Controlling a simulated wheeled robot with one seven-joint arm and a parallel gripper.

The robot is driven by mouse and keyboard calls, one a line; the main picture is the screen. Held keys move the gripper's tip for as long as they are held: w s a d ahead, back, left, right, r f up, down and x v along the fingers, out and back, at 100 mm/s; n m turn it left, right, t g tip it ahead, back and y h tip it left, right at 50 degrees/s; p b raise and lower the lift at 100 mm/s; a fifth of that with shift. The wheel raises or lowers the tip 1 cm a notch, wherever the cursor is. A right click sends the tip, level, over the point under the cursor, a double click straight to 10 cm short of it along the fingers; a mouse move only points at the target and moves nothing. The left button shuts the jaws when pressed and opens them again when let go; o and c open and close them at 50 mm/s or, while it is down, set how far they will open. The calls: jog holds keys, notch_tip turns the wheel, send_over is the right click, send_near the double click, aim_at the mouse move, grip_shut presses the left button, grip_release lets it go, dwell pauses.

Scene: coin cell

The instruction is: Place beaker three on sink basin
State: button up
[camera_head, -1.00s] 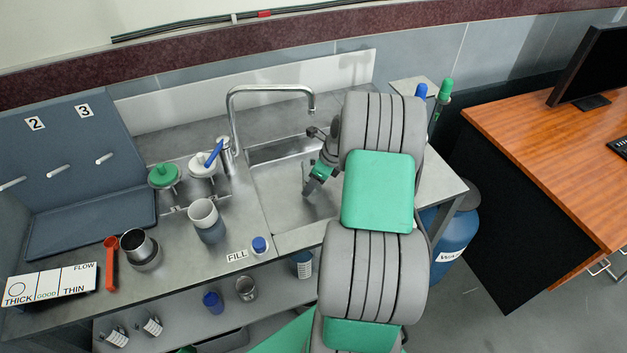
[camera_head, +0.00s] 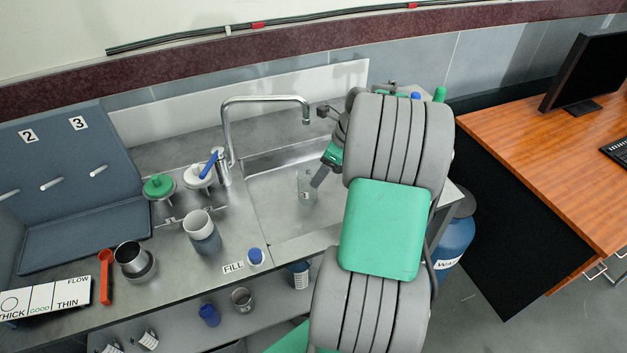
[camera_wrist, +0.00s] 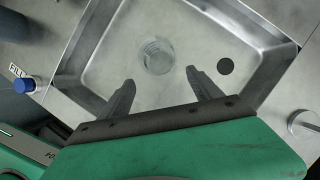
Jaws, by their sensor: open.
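A clear glass beaker (camera_head: 305,184) stands in the steel sink basin (camera_head: 275,192), toward its left side. The wrist view shows it from above as a round glass shape (camera_wrist: 157,55) on the floor of the basin (camera_wrist: 110,45), apart from the walls. I cannot read a number on it. My gripper (camera_wrist: 160,77) is open and empty, with both fingers on the near side of the beaker and clear of it. In the head view my arm hides the right part of the sink.
A dark round drain (camera_wrist: 225,66) lies right of the beaker. The faucet (camera_head: 265,99) arches over the basin's back left.

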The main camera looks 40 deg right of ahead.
jog(key=s+a+r+n+h, duration=0.1)
jog(key=a+r+n, duration=0.2)
jog(key=a+n, duration=0.45)
jog(key=a+r+n, duration=0.3)
jog(key=a+n, duration=0.3)
jog(key=a, duration=0.2)
jog(key=s+a+r+n+h, duration=0.1)
jog(key=s+a+n, duration=0.9)
jog(key=n, duration=0.6)
jog(key=shift+s+a+r, duration=0.2)
jog(key=shift+s+a, duration=0.05)
jog(key=shift+a, duration=0.55)
jog(key=shift+d+n, duration=0.1)
jog(key=shift+n, duration=0.15)
